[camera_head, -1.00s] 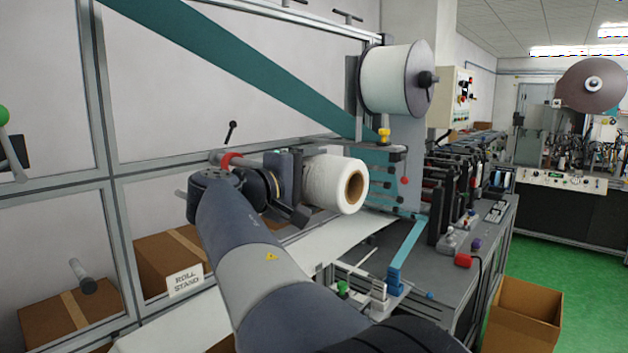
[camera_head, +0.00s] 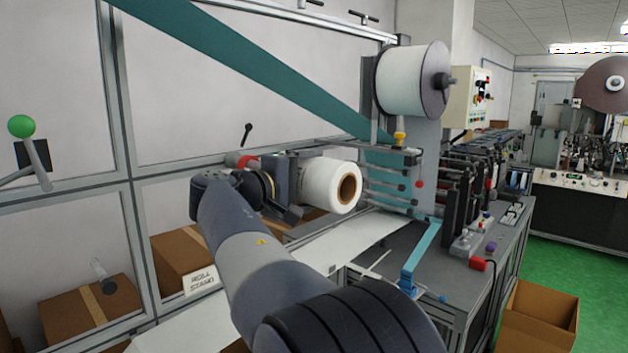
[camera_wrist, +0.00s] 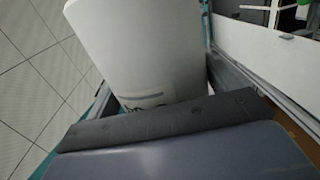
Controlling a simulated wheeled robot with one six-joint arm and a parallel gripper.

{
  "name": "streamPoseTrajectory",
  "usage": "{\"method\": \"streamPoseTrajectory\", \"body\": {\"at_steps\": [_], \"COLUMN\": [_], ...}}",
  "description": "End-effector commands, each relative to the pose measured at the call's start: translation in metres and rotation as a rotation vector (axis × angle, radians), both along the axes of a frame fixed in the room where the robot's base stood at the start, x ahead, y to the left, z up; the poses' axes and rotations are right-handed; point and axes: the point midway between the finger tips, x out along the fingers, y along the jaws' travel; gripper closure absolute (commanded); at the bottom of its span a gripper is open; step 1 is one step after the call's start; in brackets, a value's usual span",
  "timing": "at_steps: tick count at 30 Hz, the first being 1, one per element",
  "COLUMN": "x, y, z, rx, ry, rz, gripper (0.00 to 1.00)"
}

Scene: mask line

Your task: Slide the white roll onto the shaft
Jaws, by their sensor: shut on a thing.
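The white roll (camera_head: 318,184) is held in the air in the middle of the head view, lying on its side with its open brown core facing right and toward the camera. My gripper (camera_head: 287,187) is shut on its left end. In the wrist view, the white roll (camera_wrist: 140,45) fills the top middle, just beyond the grey gripper body (camera_wrist: 165,122). A bare grey stub (camera_head: 104,271) sticks out of the frame at lower left. A rod with a red collar (camera_head: 246,161) shows partly behind my gripper. I cannot tell which of these is the shaft.
A "roll stand" sign (camera_head: 200,281) stands before cardboard boxes (camera_head: 185,257) at lower left. A green-knobbed lever (camera_head: 22,126) is at far left. The machine bench (camera_head: 450,270), with a large mounted reel (camera_head: 410,80), is at right. An open box (camera_head: 540,315) stands on the green floor.

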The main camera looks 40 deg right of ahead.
Motion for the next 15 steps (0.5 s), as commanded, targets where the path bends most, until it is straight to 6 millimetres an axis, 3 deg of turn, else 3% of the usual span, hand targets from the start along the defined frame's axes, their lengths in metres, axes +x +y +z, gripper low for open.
{"method": "streamPoseTrajectory", "body": {"at_steps": [15], "x": [0.0078], "y": [0.0013], "z": [0.002], "rx": [-0.001], "ry": [0.0], "rz": [0.0], "gripper": [0.47]}}
